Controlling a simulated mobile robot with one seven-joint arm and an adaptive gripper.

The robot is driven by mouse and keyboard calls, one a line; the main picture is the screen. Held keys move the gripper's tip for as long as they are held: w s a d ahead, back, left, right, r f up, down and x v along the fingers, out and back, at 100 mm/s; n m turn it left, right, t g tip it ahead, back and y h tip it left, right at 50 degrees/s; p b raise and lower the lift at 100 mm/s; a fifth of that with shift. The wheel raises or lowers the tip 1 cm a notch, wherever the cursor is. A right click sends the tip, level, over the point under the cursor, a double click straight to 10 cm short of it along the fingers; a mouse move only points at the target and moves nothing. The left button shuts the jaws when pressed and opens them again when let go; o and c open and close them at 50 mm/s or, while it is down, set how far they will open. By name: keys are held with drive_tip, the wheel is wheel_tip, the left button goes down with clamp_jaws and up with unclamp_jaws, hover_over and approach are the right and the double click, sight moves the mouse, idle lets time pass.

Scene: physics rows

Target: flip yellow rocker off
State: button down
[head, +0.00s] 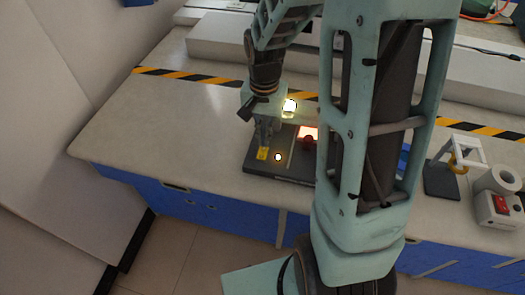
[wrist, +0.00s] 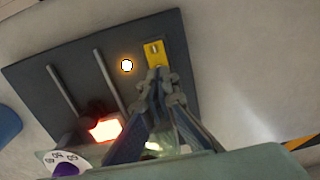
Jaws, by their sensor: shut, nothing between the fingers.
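The yellow rocker (wrist: 154,52) sits on a dark panel (wrist: 40,82) and shows in the wrist view just beyond my fingertips. In the head view the yellow rocker (head: 262,153) shows directly below my gripper (head: 265,140). In the wrist view my gripper (wrist: 160,78) is shut and empty, its tips at the near end of the rocker. I cannot tell whether they touch it. A small round lamp (wrist: 126,65) beside the rocker glows; it also glows in the head view (head: 278,157). Which way the rocker tilts is too small to tell.
In the head view, a box with a red switch (head: 501,205) and a white frame stand (head: 445,178) are at the right. The table's left side is clear.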

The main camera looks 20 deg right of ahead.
drive_tip(key=shift+f+b, duration=0.85)
drive_tip(key=shift+f, duration=0.3)
idle(0.5)
drive_tip(key=shift+r, duration=0.1)
drive_tip(key=shift+r+p, duration=2.75)
drive_tip(key=shift+r, duration=0.75)
drive_tip(key=shift+s+f, duration=0.1)
